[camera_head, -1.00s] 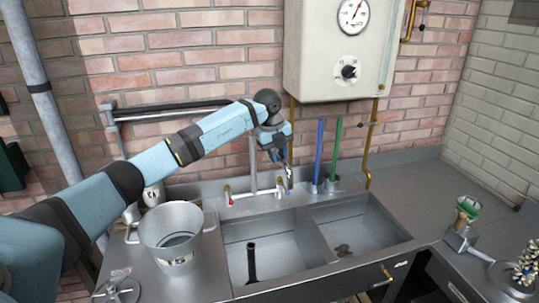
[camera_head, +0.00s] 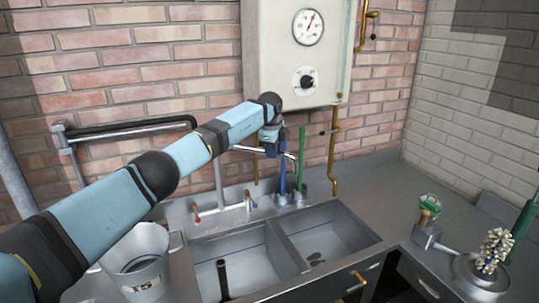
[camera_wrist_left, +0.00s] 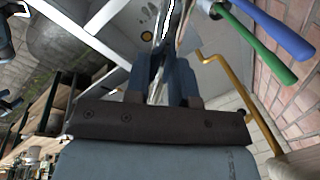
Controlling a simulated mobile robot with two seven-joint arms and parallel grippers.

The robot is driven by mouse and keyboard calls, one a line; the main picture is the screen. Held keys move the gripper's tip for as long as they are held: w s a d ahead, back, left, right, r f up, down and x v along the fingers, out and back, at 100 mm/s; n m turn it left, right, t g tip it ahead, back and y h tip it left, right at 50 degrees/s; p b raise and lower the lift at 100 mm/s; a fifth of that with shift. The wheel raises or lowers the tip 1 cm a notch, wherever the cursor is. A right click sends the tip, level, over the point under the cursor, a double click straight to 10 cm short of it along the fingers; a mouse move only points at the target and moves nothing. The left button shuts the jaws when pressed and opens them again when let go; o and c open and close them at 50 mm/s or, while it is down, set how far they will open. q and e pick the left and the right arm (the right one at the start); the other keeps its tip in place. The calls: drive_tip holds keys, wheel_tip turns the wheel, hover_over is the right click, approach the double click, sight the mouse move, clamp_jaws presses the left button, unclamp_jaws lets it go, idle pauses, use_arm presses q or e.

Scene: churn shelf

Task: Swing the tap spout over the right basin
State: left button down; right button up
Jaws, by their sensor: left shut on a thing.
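The tap's upright pipe (camera_head: 219,182) rises behind the left basin (camera_head: 204,246). Its spout (camera_head: 250,150) points right in the head view, with the outlet end bent down. My left gripper (camera_head: 281,148) is shut on the spout near that end; the arm hides part of the joint with the pipe. In the left wrist view the fingers (camera_wrist_left: 170,75) close around a shiny part of the spout. The right basin (camera_head: 340,232) lies below and to the right of the outlet; I cannot tell exactly where the outlet hangs over the sink. My right gripper is not in view.
A blue handle (camera_head: 282,168) and a green handle (camera_head: 302,152) stand behind the basins, close to my left gripper. The boiler (camera_head: 290,70) hangs above, with a brass pipe (camera_head: 335,160) beside it. A metal bucket (camera_head: 140,270) stands left of the sink.

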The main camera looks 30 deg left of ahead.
use_arm(q)
drive_tip(key=shift+w, duration=0.3)
drive_tip(key=shift+a, duration=0.1)
drive_tip(key=c, duration=1)
unclamp_jaws()
drive_tip(key=shift+o, duration=0.2)
wheel_tip(320, 180, up, 14)
drive_tip(key=s+b, duration=0.2)
drive_tip(key=shift+s+f, duration=0.15)
drive_tip(key=shift+s, duration=0.25)
